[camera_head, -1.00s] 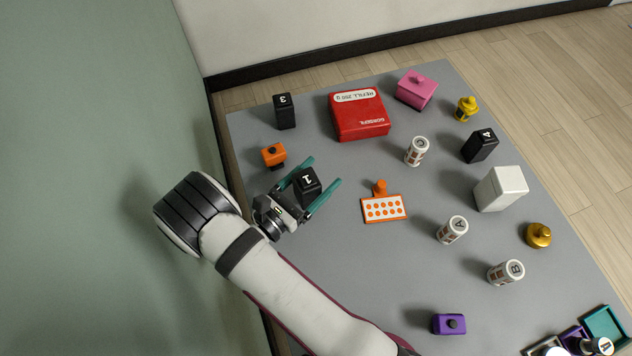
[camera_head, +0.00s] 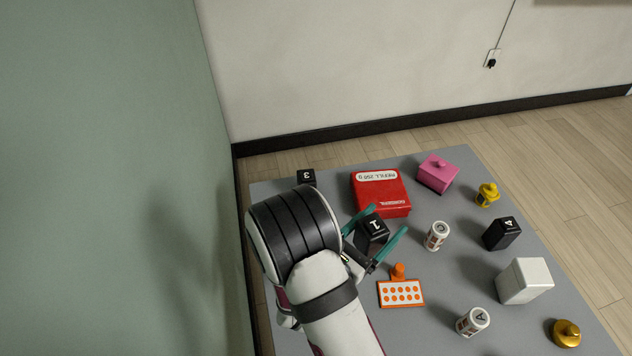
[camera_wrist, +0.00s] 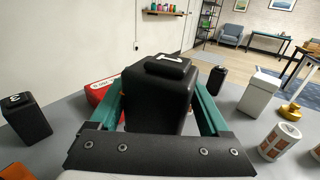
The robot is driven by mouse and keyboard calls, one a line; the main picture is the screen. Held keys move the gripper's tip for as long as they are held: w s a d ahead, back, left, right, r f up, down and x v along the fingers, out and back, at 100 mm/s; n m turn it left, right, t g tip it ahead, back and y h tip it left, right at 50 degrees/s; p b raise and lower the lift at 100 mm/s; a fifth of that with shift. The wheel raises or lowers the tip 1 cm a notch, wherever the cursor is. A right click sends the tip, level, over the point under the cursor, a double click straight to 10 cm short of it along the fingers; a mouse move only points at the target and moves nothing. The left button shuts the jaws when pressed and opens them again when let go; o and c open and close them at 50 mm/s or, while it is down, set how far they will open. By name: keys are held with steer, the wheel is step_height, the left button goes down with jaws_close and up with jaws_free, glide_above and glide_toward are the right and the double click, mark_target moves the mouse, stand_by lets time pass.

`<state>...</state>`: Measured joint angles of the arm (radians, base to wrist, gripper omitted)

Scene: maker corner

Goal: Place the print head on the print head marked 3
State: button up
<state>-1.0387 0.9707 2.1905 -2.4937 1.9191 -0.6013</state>
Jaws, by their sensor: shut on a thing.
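My gripper (camera_head: 384,221) is shut on the black print head marked 1 (camera_head: 373,231), one teal finger on each side. The held print head looks upright and raised above the grey table, in front of the red box. In the wrist view it fills the middle (camera_wrist: 158,98) between the fingers. The black print head marked 3 (camera_head: 306,177) stands at the table's far left corner, its lower part hidden behind my arm. It shows whole at the left of the wrist view (camera_wrist: 27,121), apart from my gripper. Another black print head, marked 4 (camera_head: 502,233), stands at the right.
A red refill box (camera_head: 381,205) lies just behind the held print head. A pink block (camera_head: 437,175), white lettered cylinders (camera_head: 437,236), a white box (camera_head: 525,281) and an orange-dotted card (camera_head: 401,293) stand or lie to the right. A green wall (camera_head: 110,180) is close on the left.

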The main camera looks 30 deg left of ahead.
steer(key=w+a+r+n+y, duration=0.2)
steer(key=w+a+r+y, duration=0.2)
steer(key=w+a+r, duration=0.65)
steer(key=shift+n, duration=0.3)
steer(key=a+f, duration=0.2)
steer(key=a, duration=0.1)
steer(key=a+f, duration=0.3)
steer(key=a, duration=0.1)
steer(key=w+a+f, duration=0.1)
steer(key=a+f, duration=0.2)
steer(key=a, duration=0.1)
steer(key=shift+a, duration=0.25)
step_height(320, 180, down, 3)
steer(key=shift+f, duration=0.5)
steer(key=o, duration=1.4)
steer(key=shift+f, duration=0.15)
steer(key=shift+o, duration=0.2)
